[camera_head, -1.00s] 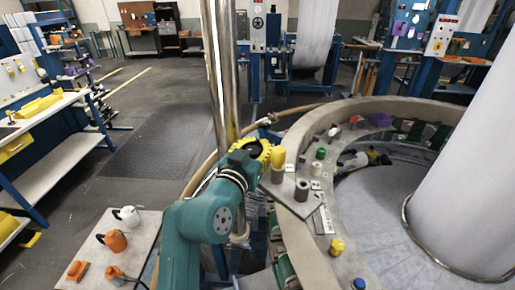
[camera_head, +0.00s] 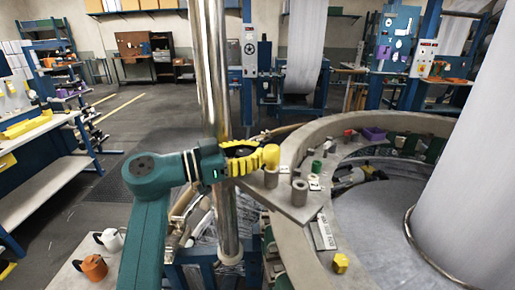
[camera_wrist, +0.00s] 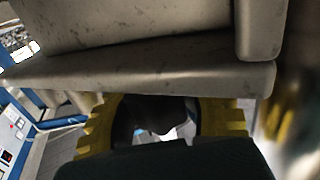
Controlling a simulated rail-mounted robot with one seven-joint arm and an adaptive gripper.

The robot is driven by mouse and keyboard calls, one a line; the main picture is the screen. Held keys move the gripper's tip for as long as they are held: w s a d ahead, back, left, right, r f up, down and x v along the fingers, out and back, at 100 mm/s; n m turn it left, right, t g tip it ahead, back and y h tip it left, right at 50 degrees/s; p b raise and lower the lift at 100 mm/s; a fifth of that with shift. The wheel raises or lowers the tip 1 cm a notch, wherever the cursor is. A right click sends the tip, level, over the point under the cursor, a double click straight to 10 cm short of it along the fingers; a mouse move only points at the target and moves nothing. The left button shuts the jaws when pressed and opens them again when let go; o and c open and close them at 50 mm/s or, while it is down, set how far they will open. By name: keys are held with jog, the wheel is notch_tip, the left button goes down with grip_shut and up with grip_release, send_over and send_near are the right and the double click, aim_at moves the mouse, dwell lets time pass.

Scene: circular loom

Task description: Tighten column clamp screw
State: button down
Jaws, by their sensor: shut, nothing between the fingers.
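The polished upright column (camera_head: 212,90) stands left of the ring frame, with a collar (camera_head: 230,258) low on it. I cannot make out a clamp screw. My gripper (camera_head: 258,155), dark with yellow ridged fingers, is just right of the column, close beside a yellow-topped post (camera_head: 271,157). I cannot tell if they touch. In the wrist view, the yellow fingers curve in from both sides and their tips are hidden behind a scuffed grey metal part (camera_wrist: 140,75) that fills the top. My gripper is shut and empty.
A plain grey post (camera_head: 299,191) stands on the plate (camera_head: 290,206) beside the gripper. The ring (camera_head: 345,255) carries green, red and yellow parts. A large white fabric roll (camera_head: 470,110) rises at right. A workbench (camera_head: 40,190) stands at left, with open floor (camera_head: 110,170) between.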

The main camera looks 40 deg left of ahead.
jog(key=shift+s+r+m+g+h+p, duration=0.15)
jog(key=shift+m+g+h+p, duration=0.25)
jog(key=shift+h, duration=0.2)
jog(key=shift+s+r+m+g+h+p, duration=0.15)
jog(key=shift+m+g+h+p, duration=0.15)
jog(key=shift+m+h, duration=0.25)
jog(key=shift+f, duration=0.1)
jog(key=c, duration=1.1)
grip_release()
jog(key=shift+s+f, duration=0.1)
jog(key=shift+o, duration=0.7)
jog(key=shift+d, duration=0.1)
notch_tip(320, 180, up, 10)
jog(key=shift+o, duration=0.3)
